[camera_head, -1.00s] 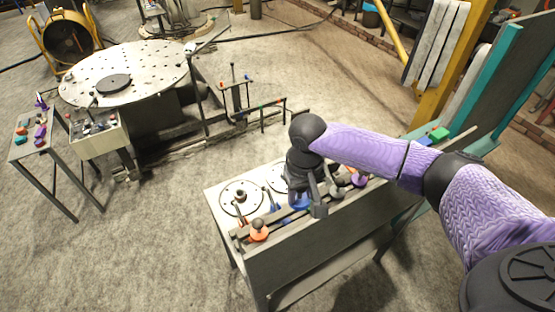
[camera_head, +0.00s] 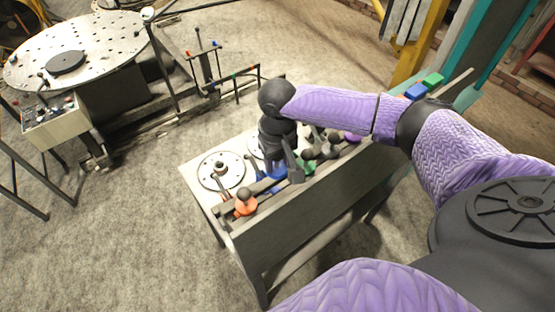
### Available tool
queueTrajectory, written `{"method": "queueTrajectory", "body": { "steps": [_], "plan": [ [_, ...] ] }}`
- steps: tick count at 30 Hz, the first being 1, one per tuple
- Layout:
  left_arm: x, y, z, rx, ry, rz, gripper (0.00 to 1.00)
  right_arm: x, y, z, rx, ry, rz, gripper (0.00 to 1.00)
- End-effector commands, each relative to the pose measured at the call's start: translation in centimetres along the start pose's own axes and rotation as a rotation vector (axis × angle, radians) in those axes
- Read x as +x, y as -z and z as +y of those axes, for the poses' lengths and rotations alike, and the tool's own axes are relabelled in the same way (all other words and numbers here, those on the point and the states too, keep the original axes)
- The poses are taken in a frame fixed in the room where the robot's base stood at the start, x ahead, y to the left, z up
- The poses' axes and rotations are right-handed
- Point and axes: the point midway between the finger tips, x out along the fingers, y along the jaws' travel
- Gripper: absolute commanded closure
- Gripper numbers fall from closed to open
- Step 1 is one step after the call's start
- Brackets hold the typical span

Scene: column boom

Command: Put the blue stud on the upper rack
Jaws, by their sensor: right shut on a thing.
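My right gripper (camera_head: 280,168) points down over the grey bench, its jaws shut on the blue stud (camera_head: 277,174). The stud is mostly hidden behind the fingers and sits low among the row of pieces on the bench edge; I cannot tell if it is clear of the bench. A stand with thin bars, which looks like the upper rack (camera_head: 204,50), is on the floor at upper left, with red and blue tips on top. My left gripper is out of view.
An orange piece (camera_head: 245,203) stands on the bench's near left corner, by a round perforated plate (camera_head: 221,170). Dark and purple pieces are right of the gripper. A round perforated table (camera_head: 110,38) stands at upper left. Open floor lies between it and the bench.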

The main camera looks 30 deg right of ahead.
Motion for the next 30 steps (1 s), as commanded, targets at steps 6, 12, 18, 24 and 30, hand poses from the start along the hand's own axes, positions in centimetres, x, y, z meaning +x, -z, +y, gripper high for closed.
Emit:
{"method": "queueTrajectory", "body": {
  "steps": [6, 12, 18, 24, 30],
  "plan": [
    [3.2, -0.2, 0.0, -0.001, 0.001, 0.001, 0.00, 2.5, 0.1, 0.0, -0.001, 0.001, 0.002, 1.00],
    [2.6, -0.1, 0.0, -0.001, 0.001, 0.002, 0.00, 1.9, 0.0, 0.0, -0.001, 0.001, 0.001, 1.00],
    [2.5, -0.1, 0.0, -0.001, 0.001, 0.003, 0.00, 1.9, 0.0, 0.0, -0.001, 0.001, 0.001, 1.00],
    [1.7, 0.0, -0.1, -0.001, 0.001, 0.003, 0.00, 1.8, -0.1, -0.1, -0.001, 0.001, 0.000, 1.00],
    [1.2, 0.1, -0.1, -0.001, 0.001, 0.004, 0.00, 1.9, -0.3, -0.1, 0.000, 0.001, 0.001, 1.00]
  ]
}}
